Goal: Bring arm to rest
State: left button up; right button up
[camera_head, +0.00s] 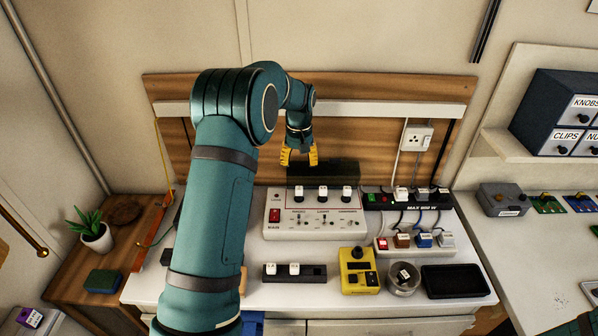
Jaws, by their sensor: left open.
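My left arm comes in from the lower left and reaches over the desk. Its left gripper (299,157) has yellow fingertips, points down and is open with nothing between the fingers. It appears above the back of the white switch panel (318,228), in front of the wooden backboard, apart from the panel as far as I can tell. The panel carries several white-capped switches and a red main switch (275,215). My right gripper is not in view.
Behind the panel is a dark box (325,174). A power strip (408,201) with plugs, a yellow meter (359,270), a round tin (403,279) and a black tray (452,281) crowd the right side. A potted plant (94,232) stands left.

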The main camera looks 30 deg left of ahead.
pick_arm(q)
jog(key=shift+r, duration=0.45)
